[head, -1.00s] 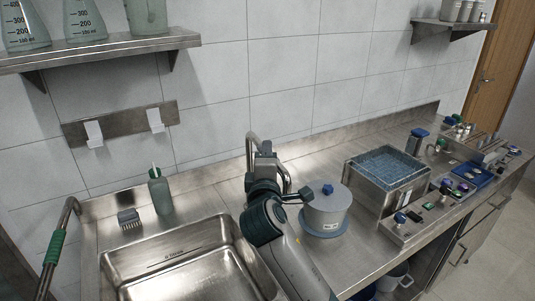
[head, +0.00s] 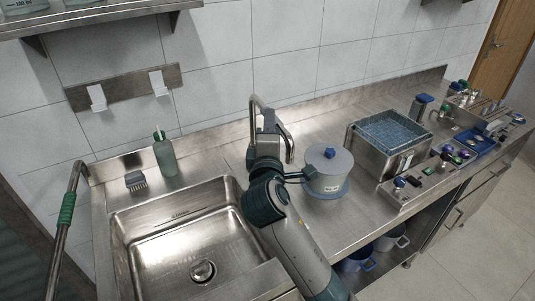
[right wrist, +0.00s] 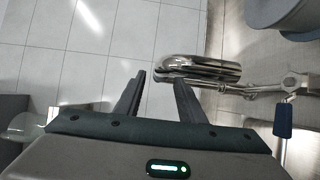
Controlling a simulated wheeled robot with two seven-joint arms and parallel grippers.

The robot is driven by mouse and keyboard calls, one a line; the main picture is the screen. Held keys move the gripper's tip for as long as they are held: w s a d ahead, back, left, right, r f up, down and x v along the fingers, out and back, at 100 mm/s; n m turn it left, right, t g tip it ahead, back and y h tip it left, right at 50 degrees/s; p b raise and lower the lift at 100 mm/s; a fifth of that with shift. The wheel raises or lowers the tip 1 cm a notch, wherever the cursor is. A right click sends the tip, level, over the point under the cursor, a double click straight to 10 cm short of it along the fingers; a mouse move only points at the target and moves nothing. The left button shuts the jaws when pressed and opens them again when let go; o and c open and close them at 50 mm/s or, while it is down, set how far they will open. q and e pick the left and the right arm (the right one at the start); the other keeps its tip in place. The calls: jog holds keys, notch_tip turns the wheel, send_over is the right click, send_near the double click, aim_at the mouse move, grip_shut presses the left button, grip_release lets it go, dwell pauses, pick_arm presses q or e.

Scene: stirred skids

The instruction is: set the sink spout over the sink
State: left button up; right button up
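The sink spout (head: 287,140) is a bent, shiny metal pipe behind the right end of the sink. Its outlet hangs over the counter, to the right of the basin. The steel sink (head: 185,232) is empty, with a round drain. My right gripper (head: 268,118) is in front of the spout, hiding part of it. In the right wrist view the two fingers (right wrist: 159,78) stand apart, and the end of the spout (right wrist: 205,70) shows at the gap, overlapping the right fingertip. I cannot tell whether they touch. My left gripper is not in view.
A white lidded pot (head: 327,172) stands close to the right of the spout. A steel bath (head: 385,150) is farther right. A metal bar with a green grip (head: 67,208) rises at left.

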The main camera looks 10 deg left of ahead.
jog(key=s+d+p, duration=0.1)
jog(key=s+p, duration=0.3)
jog(key=s, duration=0.9)
jog(key=shift+d, duration=0.2)
